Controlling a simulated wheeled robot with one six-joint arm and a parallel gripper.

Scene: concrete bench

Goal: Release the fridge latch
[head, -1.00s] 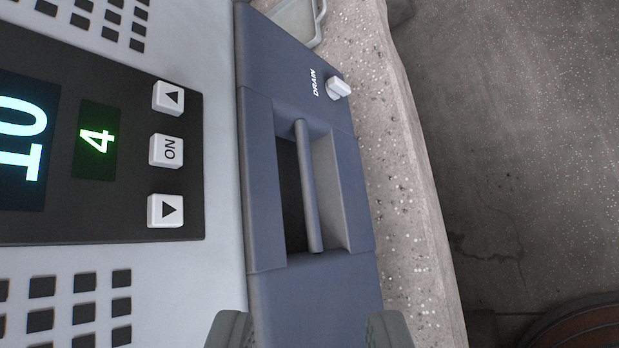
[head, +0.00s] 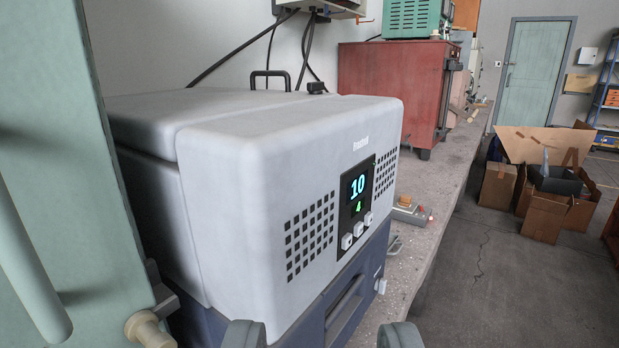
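The fridge (head: 240,170) is a pale grey box with rounded edges on a dark blue lower body. It stands on the concrete bench, front turned to the right, lid down. A recessed latch handle (head: 345,308) sits low in the blue front, partly cut off by the steep angle. A dark panel above it reads 10 and 4, over several white buttons (head: 358,230). My gripper (head: 322,337) is open at the bottom edge, only its two fingertips showing. Nothing shows between the fingers but the fridge front behind; they appear apart from the latch.
A white drain knob (head: 380,286) sticks out beside the latch. A green panel with a bar (head: 60,150) stands close on the left. A red cabinet (head: 392,95) stands further back on the bench (head: 440,190). Cardboard boxes (head: 545,215) sit on the floor at right; nearer floor is clear.

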